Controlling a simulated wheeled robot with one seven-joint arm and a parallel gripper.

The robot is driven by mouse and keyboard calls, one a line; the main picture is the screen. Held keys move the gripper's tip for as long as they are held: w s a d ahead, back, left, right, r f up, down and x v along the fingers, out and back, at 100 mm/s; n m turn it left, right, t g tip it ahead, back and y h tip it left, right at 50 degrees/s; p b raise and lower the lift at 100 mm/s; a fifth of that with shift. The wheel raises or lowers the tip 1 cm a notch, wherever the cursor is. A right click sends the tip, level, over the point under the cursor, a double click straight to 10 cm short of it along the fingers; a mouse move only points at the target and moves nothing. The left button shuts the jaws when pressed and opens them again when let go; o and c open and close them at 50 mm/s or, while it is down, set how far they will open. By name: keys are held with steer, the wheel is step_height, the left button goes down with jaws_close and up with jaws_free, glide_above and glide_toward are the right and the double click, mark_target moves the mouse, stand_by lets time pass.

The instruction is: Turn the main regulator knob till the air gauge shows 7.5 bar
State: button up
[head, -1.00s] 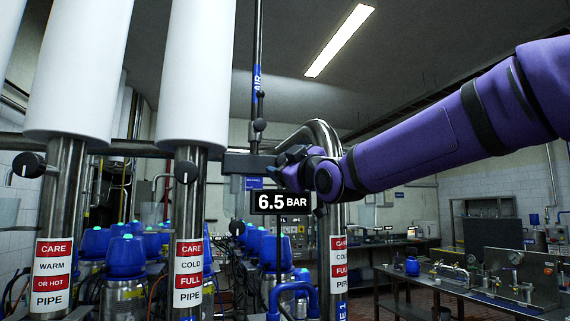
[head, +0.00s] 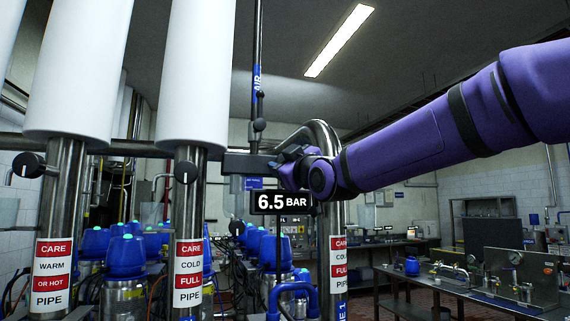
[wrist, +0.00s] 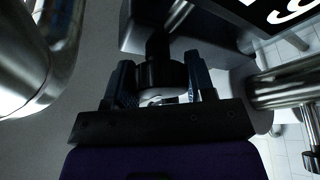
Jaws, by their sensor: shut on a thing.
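The air gauge readout (head: 282,203) shows 6.5 BAR in the head view, just below my gripper. Part of its black panel also shows at the top right of the wrist view (wrist: 290,12). The main regulator knob (wrist: 162,75) is a dark round knob between my gripper's two jaws in the wrist view. My gripper (wrist: 160,82) is shut on it, one jaw on each side. In the head view my gripper (head: 285,157) is at the grey block on the air pipe (head: 257,85), and the knob is hidden there by the gripper.
Steel pipes with CARE labels stand on the left (head: 53,262) and in the middle (head: 188,262), each with a black knob near its top. A curved steel pipe (head: 330,150) rises right behind my wrist. A bench with fittings (head: 480,285) is at the right.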

steer(key=shift+m, duration=0.3)
steer(key=shift+m+t+h, duration=0.55)
steer(key=shift+m+h, duration=0.25)
steer(key=shift+m, duration=1)
steer(key=shift+m+t+h, duration=0.55)
steer(key=shift+m+h, duration=0.25)
steer(key=shift+m, duration=1)
steer(key=o, duration=0.9)
steer(key=v, duration=1)
steer(key=shift+s+d+f, duration=0.1)
steer(key=shift+s+f, duration=0.15)
steer(key=shift+s, duration=0.1)
